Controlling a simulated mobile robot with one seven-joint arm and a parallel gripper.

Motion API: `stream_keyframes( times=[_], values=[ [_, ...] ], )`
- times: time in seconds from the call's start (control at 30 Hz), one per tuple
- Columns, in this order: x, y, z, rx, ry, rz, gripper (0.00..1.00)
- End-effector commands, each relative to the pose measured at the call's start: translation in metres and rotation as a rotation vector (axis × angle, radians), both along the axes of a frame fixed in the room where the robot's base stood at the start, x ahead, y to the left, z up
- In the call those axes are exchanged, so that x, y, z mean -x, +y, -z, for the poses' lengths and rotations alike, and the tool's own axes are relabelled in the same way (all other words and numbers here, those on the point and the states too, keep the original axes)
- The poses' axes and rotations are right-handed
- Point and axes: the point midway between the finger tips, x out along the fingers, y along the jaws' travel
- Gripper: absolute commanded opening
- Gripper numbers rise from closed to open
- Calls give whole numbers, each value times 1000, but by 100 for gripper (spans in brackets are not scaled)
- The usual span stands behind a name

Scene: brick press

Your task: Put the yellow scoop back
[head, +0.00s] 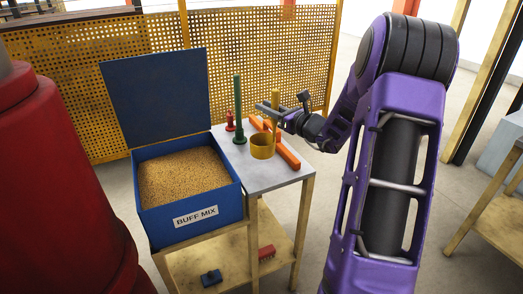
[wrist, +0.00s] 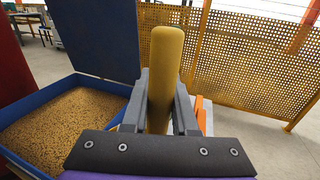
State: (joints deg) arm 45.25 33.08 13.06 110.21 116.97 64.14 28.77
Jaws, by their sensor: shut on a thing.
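The yellow scoop has a round cup (head: 262,147) and an upright handle (head: 275,103). In the head view the cup is over the grey side table (head: 285,176), right of the blue bin; I cannot tell whether it touches the top. My gripper (head: 268,110) comes in from the right and is shut on the handle. In the wrist view the yellow handle (wrist: 166,60) stands between both fingers of my gripper (wrist: 162,95). The cup is hidden there.
A blue bin (head: 196,222) labelled BUFF MIX, lid raised, holds tan grains. An orange bar (head: 287,157) lies beside the cup. A green upright tool (head: 238,115) and a small red object (head: 230,122) stand behind. A yellow perforated fence (head: 60,85) is at the back.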

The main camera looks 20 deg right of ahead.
Motion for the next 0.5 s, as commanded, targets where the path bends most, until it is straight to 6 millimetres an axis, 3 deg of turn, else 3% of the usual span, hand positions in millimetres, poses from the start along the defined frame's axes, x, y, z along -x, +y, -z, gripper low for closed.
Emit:
stream_keyframes(
  times=[0.1, 0.37, 0.5],
  values=[
    [0, 0, 26, -2, 2, 0, 0],
    [0, 0, 48, -2, 1, 0, 0],
    [0, 0, 69, -3, 1, -1, 0]
  ],
)
